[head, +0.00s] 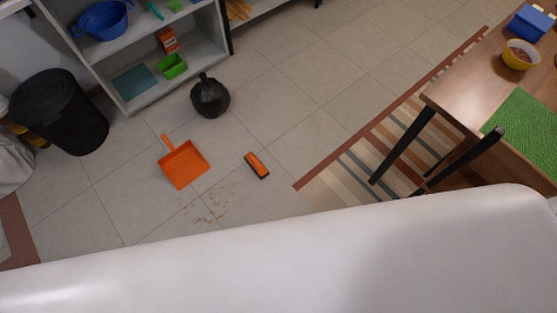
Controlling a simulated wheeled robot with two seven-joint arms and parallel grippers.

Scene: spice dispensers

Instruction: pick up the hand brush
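The hand brush (257,165) is small, with an orange body and a dark edge. It lies on the tiled floor near the middle of the head view, to the right of an orange dustpan (185,163). The brush and dustpan are apart, with bare floor between them. A large white surface fills the bottom of the view and hides what is below it. Neither of my grippers shows.
Brown crumbs (209,209) lie below the dustpan. A black garbage bag (210,97) and black bin (60,112) stand near a grey shelf (131,92). A wooden table (450,85) stands at right over a striped rug (345,172). Floor around the brush is clear.

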